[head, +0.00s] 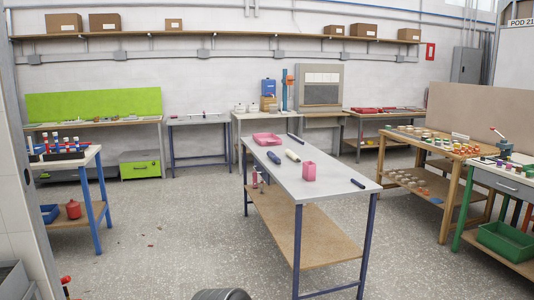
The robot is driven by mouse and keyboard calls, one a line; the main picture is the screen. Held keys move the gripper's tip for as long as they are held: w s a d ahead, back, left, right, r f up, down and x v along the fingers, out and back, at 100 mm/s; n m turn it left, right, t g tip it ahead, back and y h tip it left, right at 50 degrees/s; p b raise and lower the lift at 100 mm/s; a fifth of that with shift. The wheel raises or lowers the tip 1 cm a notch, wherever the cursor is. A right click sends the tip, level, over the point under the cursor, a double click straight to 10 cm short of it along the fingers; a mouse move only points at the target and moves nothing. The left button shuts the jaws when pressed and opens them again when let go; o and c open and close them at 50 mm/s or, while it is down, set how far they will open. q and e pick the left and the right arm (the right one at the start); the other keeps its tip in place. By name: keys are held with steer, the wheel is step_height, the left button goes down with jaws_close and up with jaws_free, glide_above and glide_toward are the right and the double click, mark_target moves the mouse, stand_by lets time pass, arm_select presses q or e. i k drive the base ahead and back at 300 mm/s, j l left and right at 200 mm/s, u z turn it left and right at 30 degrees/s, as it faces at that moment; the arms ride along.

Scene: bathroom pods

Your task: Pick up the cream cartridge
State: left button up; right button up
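The cream cartridge (293,156) is a small pale cylinder lying on its side on the long grey-white table (325,188) in the middle of the room. A dark blue cylinder (273,157) lies just to its left, with a small gap between them. A pink square cup (309,171) stands to its right and nearer to me. Nothing covers the cartridge. Neither of my grippers is in view.
A pink tray (267,139) and a thin dark bar (295,137) are at the table's far end; another dark piece (358,183) lies near its right edge. Workbenches stand at both sides. The speckled floor (165,235) left of the table is mostly open.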

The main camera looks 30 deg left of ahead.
mark_target(295, 158)
steer(key=i+j+u, duration=0.15)
steer(key=i+j, duration=0.45)
steer(key=j, duration=0.15)
steer(key=i+j+u, duration=0.1)
steer(key=i+j, duration=0.55)
steer(key=i+j+u, duration=0.15)
steer(key=i+j, duration=0.45)
steer(key=i+j+u, duration=0.15)
steer(key=i+j, duration=0.35)
steer(key=i, duration=0.25)
